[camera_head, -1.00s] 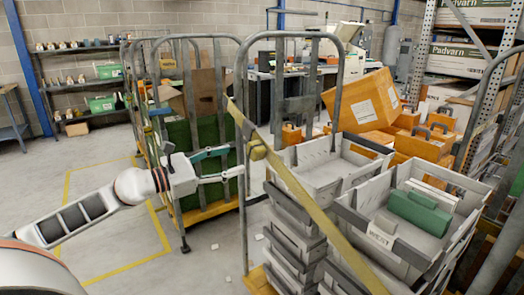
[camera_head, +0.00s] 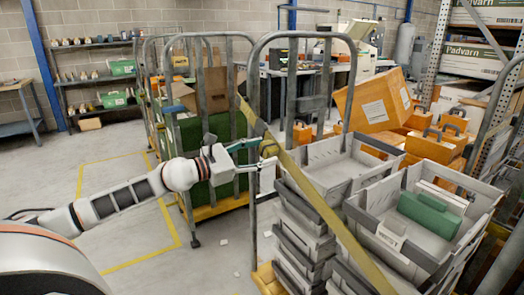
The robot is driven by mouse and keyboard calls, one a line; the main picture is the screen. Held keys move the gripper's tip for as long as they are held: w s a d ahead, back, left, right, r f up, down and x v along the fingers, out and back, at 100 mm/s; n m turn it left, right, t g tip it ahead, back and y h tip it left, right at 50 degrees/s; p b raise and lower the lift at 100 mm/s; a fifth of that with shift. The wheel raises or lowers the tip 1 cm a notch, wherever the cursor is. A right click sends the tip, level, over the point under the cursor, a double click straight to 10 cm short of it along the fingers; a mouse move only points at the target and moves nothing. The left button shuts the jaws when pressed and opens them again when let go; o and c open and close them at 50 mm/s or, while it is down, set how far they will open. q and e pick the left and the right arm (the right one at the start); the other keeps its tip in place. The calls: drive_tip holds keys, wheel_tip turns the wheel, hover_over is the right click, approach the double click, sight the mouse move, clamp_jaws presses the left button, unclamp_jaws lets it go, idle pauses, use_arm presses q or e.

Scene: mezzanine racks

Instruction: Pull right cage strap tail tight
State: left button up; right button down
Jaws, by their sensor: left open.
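The right cage (camera_head: 252,90) has a grey tube frame. A yellow strap (camera_head: 318,208) runs diagonally down to the right across its front. A yellow buckle (camera_head: 268,148) sits on the strap by the cage's left upright. No separate strap tail can be made out clearly. My left gripper (camera_head: 262,157) is at that upright, its open fingers pointing right at the buckle. The upper fingertip is close to the buckle; whether they touch cannot be told. My right gripper is not in view.
Grey totes (camera_head: 335,168) fill the right cage, one holding a green case (camera_head: 430,214). Orange boxes (camera_head: 372,103) are piled behind. Another cage with a green panel (camera_head: 190,135) stands behind my left gripper. The floor (camera_head: 130,200) at left is mostly clear.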

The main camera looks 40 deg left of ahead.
use_arm(q)
drive_tip(key=shift+w+d, duration=0.2)
drive_tip(key=shift+w, duration=0.1)
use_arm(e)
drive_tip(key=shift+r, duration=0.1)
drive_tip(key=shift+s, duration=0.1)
use_arm(q)
drive_tip(key=shift+c, duration=0.2)
